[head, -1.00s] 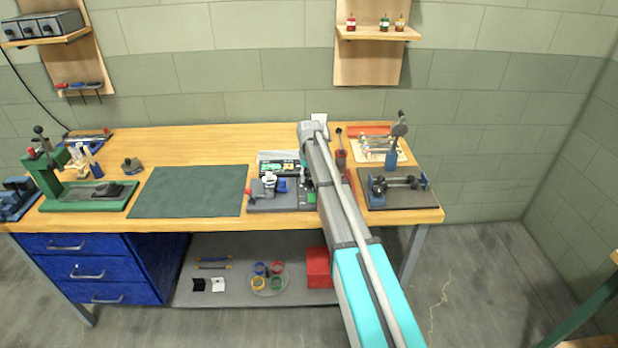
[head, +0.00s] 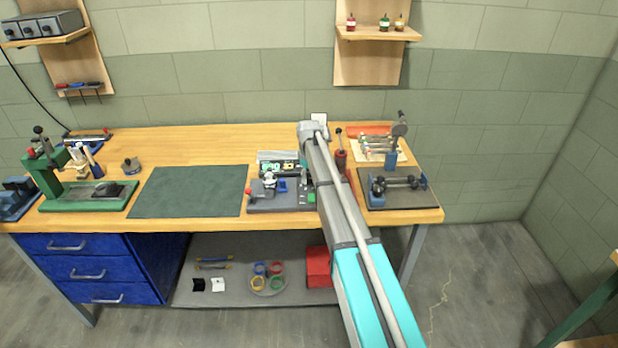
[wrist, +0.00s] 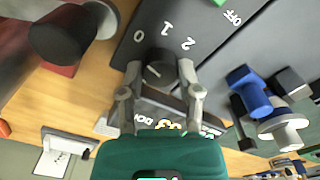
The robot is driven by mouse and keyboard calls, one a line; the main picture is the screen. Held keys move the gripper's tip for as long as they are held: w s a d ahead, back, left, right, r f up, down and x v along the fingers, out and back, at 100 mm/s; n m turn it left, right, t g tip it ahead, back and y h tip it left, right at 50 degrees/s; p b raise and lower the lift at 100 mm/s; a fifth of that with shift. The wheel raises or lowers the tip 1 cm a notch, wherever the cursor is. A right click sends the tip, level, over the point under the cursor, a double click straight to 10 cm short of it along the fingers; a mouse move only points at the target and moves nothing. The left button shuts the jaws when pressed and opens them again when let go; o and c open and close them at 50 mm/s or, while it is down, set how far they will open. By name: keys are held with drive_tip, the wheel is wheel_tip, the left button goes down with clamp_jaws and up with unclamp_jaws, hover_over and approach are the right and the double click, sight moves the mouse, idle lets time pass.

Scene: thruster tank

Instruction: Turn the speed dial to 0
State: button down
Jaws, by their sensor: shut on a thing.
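The speed dial (wrist: 158,70) is a dark round knob on a dark grey panel in the wrist view. White marks 0 (wrist: 138,37), 1 (wrist: 167,27) and 2 (wrist: 188,43) lie in an arc beside it. A short pale line shows on the knob, but I cannot tell exactly which mark it points to. My gripper (wrist: 156,76) is shut on the dial, with one finger on each side. In the head view, my arm hides the gripper and the dial.
A dark-knobbed lever (wrist: 62,35) stands close at the left in the wrist view. A blue clamp-like part (wrist: 250,90) and a white knob (wrist: 284,130) are at the right. In the head view, the green mat (head: 190,190) is bare.

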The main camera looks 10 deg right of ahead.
drive_tip(key=shift+w, duration=0.1)
drive_tip(key=shift+c, duration=1.5)
unclamp_jaws()
drive_tip(key=shift+m, duration=0.5)
